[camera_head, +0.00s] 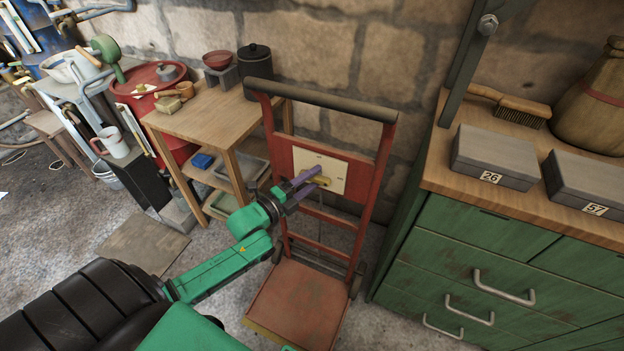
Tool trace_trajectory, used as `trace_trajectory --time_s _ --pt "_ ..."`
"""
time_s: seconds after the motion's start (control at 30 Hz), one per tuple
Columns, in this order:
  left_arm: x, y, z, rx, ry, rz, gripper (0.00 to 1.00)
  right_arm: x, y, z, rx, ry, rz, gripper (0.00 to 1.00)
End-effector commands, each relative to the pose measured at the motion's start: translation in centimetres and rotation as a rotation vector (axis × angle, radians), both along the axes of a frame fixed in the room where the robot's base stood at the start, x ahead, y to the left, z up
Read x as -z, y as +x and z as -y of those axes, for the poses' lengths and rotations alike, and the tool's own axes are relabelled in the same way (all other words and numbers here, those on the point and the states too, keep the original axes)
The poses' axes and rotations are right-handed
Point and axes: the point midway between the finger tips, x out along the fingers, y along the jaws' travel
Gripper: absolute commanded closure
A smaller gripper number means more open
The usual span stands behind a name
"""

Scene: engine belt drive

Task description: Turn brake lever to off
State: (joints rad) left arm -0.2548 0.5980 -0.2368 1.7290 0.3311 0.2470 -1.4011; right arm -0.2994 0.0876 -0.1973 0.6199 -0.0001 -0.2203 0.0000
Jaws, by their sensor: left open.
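A red hand truck (384,160) stands upright against the stone wall in the middle of the view. A cream panel (338,171) is fixed between its uprights, with small marks on it too small to read. A small yellowish brake lever (322,181) sits on the panel's lower left part. My left gripper (318,179), with purple fingers, reaches in from the left. Its fingers are open at the lever, and part of the lever is hidden by them. I cannot tell whether they touch it. My right gripper is out of view.
A green drawer cabinet (455,240) with a wooden top stands close on the right, carrying grey boxes numbered 26 (498,160) and 57 (586,182). A wooden shelf table (205,115) with pots stands on the left. Bare floor lies between the truck and cabinet.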

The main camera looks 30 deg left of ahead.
Motion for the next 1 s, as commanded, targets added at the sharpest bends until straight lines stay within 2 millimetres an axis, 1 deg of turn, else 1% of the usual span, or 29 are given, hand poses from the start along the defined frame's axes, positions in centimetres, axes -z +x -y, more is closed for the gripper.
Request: trace_trajectory --time_s 0.03,0.07,0.1,0.17,0.2,0.37,0.67,0.87,1.0 --pt "0.0 0.0 0.0 0.0 0.0 0.0 0.45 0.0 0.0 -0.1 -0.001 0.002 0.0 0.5" --pt "0.0 0.0 0.0 0.0 0.0 0.001 0.53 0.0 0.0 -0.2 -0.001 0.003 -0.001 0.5" --pt "0.0 0.0 0.0 0.0 0.0 0.001 0.68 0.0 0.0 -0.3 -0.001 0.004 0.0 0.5" --pt "0.0 0.0 0.0 0.0 0.0 0.001 0.91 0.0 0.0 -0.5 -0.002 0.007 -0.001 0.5" --pt "0.0 0.0 0.0 0.0 0.0 0.001 1.0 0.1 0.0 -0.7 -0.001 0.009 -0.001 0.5" --pt "0.0 0.0 0.0 0.0 -0.001 0.001 1.0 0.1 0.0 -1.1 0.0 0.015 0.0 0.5" --pt "0.1 0.0 0.0 -0.001 -0.064 0.004 1.0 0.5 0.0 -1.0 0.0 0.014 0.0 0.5" --pt "0.3 0.0 0.0 -0.001 -0.184 0.012 1.0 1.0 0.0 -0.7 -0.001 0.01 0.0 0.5" --pt "0.4 0.0 -0.1 -0.003 -0.305 0.018 1.0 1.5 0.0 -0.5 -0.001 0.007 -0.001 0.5"
